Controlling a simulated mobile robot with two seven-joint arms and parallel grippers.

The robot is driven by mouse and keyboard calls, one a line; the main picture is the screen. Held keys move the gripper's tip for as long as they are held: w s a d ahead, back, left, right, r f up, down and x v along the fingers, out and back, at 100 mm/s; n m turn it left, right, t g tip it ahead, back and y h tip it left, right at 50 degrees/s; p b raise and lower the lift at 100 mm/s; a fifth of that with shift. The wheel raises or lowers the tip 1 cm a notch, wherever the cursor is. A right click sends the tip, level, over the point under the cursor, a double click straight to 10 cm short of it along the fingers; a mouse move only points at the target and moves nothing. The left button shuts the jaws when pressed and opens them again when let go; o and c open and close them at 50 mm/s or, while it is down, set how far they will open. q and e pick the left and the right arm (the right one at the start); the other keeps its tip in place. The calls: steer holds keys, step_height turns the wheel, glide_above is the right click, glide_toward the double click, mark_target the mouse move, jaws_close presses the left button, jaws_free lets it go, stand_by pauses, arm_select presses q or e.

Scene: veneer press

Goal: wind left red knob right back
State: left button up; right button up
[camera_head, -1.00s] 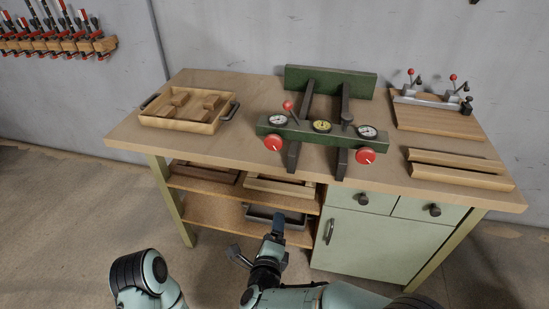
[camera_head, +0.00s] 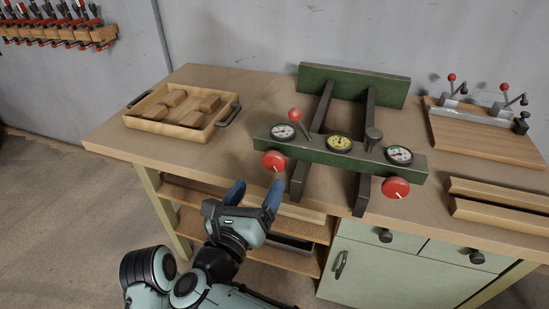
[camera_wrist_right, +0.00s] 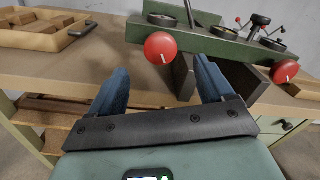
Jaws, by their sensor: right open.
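The left red knob (camera_head: 274,161) sits on the front of the green veneer press (camera_head: 340,157), below its left dial, with a small white mark on its face. In the right wrist view the left red knob (camera_wrist_right: 160,48) is ahead of and above the fingers. My right gripper (camera_head: 254,194) is open and empty, its blue fingers just below and left of the knob, apart from it. The gap between the fingers (camera_wrist_right: 158,90) also shows in the right wrist view. The right red knob (camera_head: 396,188) is on the press's right end. My left gripper is not in view.
A wooden tray of blocks (camera_head: 139,118) stands at the bench's left. A red-tipped lever (camera_head: 296,116) rises above the left dial. Wooden strips (camera_head: 500,208) and a board with clamps (camera_head: 490,140) lie at the right. The bench's front edge is close under the gripper.

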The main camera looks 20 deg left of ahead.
mark_target(272, 163)
steer(key=w, duration=0.9)
steer(key=shift+w+d+b, duration=0.3)
steer(key=shift+w+d, duration=0.05)
steer(key=shift+w, duration=0.05)
steer(key=c, duration=1)
